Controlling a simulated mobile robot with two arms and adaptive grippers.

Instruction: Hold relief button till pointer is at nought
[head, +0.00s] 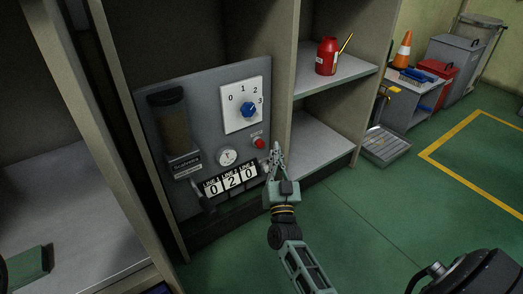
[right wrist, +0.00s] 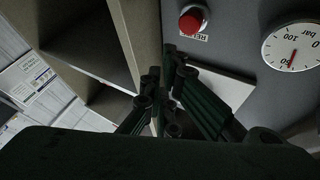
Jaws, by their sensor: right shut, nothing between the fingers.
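The red relief button (head: 260,143) sits on the grey panel (head: 190,105), right of the pressure gauge (head: 227,157). In the right wrist view the button (right wrist: 193,20) stands out unpressed above its partly hidden label. The gauge (right wrist: 292,46) there shows a red pointer by the number at its lower rim, which looks like 50, away from nought. My right gripper (head: 276,152) is shut and empty, just below and right of the button in the head view. In the right wrist view its fingertips (right wrist: 163,75) are apart from the button.
A blue selector knob (head: 248,109) on a white dial plate is above the button. A number counter (head: 231,180) is below the gauge. A cabinet post (head: 285,95) stands close right of the panel. A red can (head: 327,57) is on the upper shelf. Green floor lies open at right.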

